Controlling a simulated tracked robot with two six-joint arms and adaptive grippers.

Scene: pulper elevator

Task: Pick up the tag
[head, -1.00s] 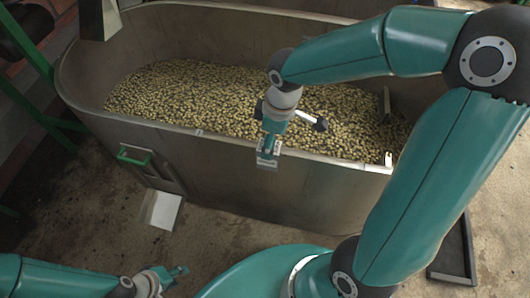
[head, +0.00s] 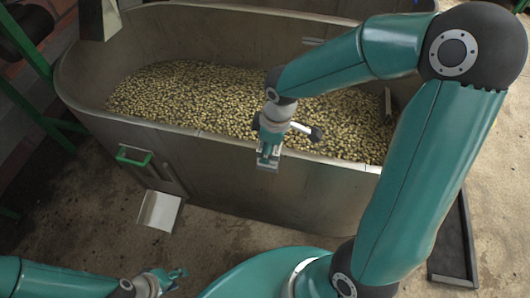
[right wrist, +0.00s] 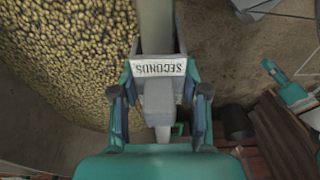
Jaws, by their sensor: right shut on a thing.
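The tag (right wrist: 158,68) is a small pale plate lettered SECONDS, upside down in the right wrist view. It sits between the fingertips of my right gripper (right wrist: 158,88), which is shut on it. In the head view the tag (head: 267,164) shows as a small grey piece below my right gripper (head: 269,150), at the near rim of the metal tank. I cannot tell whether it touches the rim. My left gripper (head: 176,277) is low at the lower left, away from the tag, with its fingers apart and empty.
The large metal tank (head: 235,172) holds many pale beans (head: 190,95). A green handle (head: 133,157) and a tilted pale plate (head: 160,211) are on its near left side. A dark tray or frame (head: 455,250) lies on the floor at right. Floor in front is partly open.

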